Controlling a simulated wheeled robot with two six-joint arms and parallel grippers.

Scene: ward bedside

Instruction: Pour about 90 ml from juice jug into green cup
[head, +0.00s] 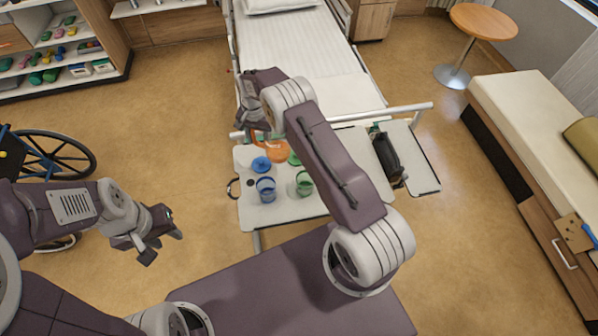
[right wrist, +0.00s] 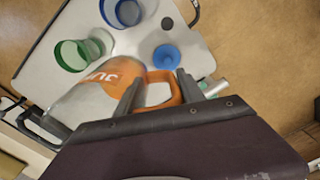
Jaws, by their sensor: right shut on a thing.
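The juice jug (right wrist: 100,92), clear with an orange band and orange handle, is held by my right gripper (right wrist: 158,90), which is shut on the handle. In the head view only an orange part of the jug (head: 277,151) shows beside my right arm. The green cup (head: 304,186) stands upright on the white table. In the right wrist view the green cup (right wrist: 72,56) is close beside the jug in the picture; their gap is unclear. I cannot make out any stream or the cup's level. My left gripper (head: 160,243) is open and empty, left of the table.
A blue cup (head: 266,190) and a small blue item (head: 261,164) stand left of the green cup on the table (head: 285,216). Another green thing (head: 294,159) is partly hidden by my arm. The bed (head: 300,60) is behind.

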